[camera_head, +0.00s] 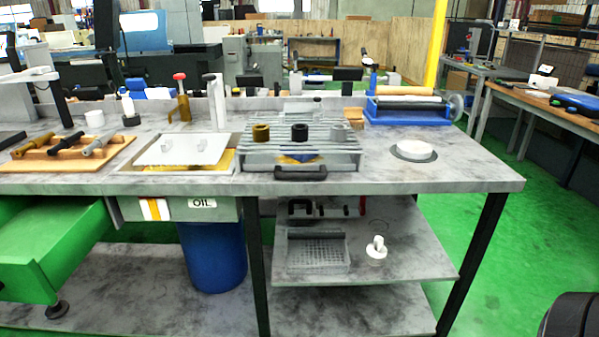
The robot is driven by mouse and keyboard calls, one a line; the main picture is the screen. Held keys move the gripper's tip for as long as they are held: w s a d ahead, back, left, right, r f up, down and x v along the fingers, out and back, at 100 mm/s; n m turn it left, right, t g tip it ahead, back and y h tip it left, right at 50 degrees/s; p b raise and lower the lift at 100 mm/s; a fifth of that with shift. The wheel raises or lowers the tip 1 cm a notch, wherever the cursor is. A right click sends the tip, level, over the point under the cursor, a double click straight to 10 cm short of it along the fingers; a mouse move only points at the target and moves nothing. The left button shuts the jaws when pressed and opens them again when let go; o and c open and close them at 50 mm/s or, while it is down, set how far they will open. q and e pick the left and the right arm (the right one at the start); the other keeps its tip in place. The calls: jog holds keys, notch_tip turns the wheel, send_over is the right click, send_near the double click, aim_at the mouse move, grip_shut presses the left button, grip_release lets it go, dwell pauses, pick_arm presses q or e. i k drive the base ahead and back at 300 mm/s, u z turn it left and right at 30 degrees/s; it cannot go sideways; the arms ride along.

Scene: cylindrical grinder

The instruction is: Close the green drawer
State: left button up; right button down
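The green drawer (60,262) is at the lower left, below the workbench top. It is pulled out toward me, and the left edge of the picture cuts it off. Neither of my grippers shows in the head view. A dark rounded shape at the lower right corner is cut off, and I cannot tell what it is.
The grey workbench top (440,175) spans the view. It carries a tool board (25,163), a ribbed grey box (350,158) and a blue roller device (400,115). A blue barrel (212,255) stands below. Green floor is free at the right.

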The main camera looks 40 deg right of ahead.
aim_at(44, 238)
jog(key=u, duration=1.5)
jog(key=i, duration=1.05)
jog(key=z, duration=1.95)
